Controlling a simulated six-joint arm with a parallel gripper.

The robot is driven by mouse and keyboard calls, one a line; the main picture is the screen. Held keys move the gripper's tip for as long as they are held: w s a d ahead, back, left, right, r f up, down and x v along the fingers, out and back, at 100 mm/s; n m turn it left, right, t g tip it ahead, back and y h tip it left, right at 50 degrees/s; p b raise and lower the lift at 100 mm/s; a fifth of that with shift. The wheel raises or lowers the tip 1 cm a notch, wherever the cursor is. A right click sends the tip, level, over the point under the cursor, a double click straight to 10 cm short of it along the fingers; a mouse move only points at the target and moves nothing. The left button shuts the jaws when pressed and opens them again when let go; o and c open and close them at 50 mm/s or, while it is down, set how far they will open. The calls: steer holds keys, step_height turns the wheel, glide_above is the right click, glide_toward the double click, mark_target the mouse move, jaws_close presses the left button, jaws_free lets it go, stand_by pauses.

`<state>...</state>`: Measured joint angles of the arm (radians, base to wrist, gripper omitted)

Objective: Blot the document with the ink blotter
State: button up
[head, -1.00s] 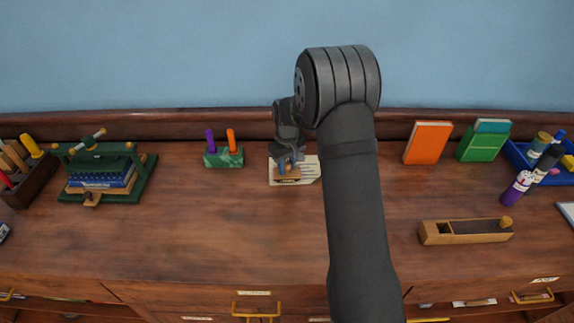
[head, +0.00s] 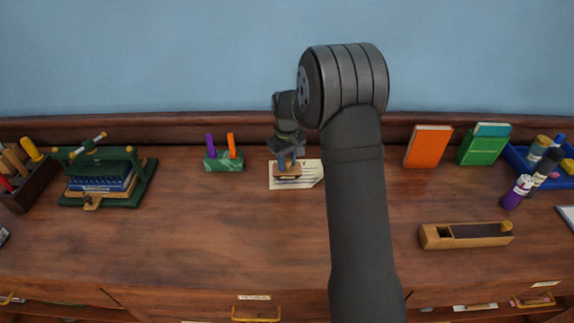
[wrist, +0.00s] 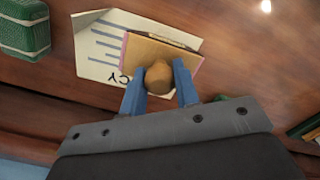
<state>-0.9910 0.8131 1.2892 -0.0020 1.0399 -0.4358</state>
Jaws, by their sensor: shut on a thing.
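The document (head: 309,176), a cream sheet with written lines, lies flat on the desk near its back. In the wrist view the document (wrist: 95,62) shows blue lines and dark letters. The ink blotter (head: 287,173) is a small wooden block over the left part of the document. In the wrist view the blotter (wrist: 150,51) has a tan top, a pink edge and a round wooden knob. My gripper (head: 287,161) has its blue fingers shut on the knob; the gripper (wrist: 159,88) also shows in the wrist view. Whether the blotter's underside touches the paper is hidden.
A green pen holder (head: 224,162) stands just left of the document. A green book press (head: 105,178) is at the left. An orange book (head: 428,146), a green box (head: 483,147) and a wooden plane-like box (head: 466,235) are at the right. The front middle desk is clear.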

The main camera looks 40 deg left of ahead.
steer(key=shift+r, duration=1.7)
steer(key=w+d+m, duration=0.4)
steer(key=w+d, duration=0.5)
steer(key=d, duration=0.5)
steer(key=w+d+m, duration=0.4)
steer(key=w+d, duration=0.5)
steer(key=d, duration=0.4)
steer(key=d+m, duration=0.2)
steer(key=d, duration=0.6)
steer(key=d+m, duration=0.3)
steer(key=d, duration=0.6)
steer(key=d+f+m, duration=0.1)
steer(key=d+m, duration=0.1)
steer(key=d, duration=0.7)
steer(key=shift+w+d+f+m, duration=0.1)
steer(key=shift+w+d+m, duration=0.1)
steer(key=shift+m, duration=0.1)
steer(key=shift+s, duration=0.2)
steer(key=shift+s+a+m, duration=0.25)
steer(key=shift+a+m, duration=0.15)
steer(key=shift+a, duration=0.65)
